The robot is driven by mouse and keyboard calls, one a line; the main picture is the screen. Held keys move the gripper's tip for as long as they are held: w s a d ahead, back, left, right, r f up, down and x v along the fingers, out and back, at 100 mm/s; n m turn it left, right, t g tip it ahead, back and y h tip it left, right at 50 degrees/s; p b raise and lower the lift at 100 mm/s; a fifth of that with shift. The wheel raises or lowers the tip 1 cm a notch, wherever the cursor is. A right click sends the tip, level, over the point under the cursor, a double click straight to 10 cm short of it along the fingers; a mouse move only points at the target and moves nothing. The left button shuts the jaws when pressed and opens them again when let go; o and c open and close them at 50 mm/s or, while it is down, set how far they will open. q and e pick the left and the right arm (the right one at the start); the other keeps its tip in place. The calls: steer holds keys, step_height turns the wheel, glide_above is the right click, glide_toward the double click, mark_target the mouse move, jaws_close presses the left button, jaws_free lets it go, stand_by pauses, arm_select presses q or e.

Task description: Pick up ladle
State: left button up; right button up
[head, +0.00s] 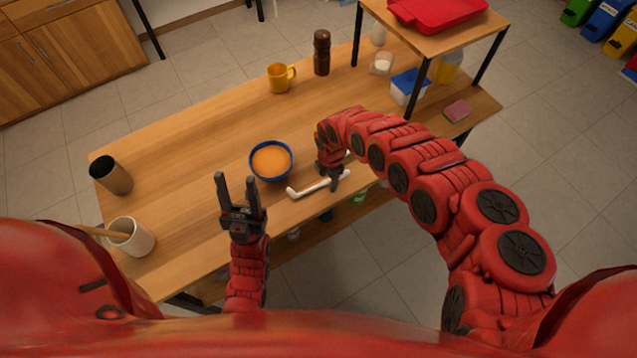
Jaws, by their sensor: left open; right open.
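A thin white tool that looks like the ladle (309,187) lies near the front edge of the wooden table, just right of the blue bowl. My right gripper (335,182) is open and points down at the tool's right end, with a dark finger close over it. Whether the finger touches the tool I cannot tell, and part of that end is hidden behind the gripper. My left gripper (239,190) is open and empty, pointing up the picture at the front edge, left of the tool and below the bowl.
A blue bowl (270,176) of orange food stands behind the tool. A white mug (135,239) with a wooden handle, a dark cup (112,175), a yellow mug (279,78) and a pepper mill (321,54) stand around. A raised shelf (432,45) is at back right. The table's middle is clear.

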steer(key=shift+c, duration=0.2)
jaws_close()
steer(key=shift+r, duration=0.15)
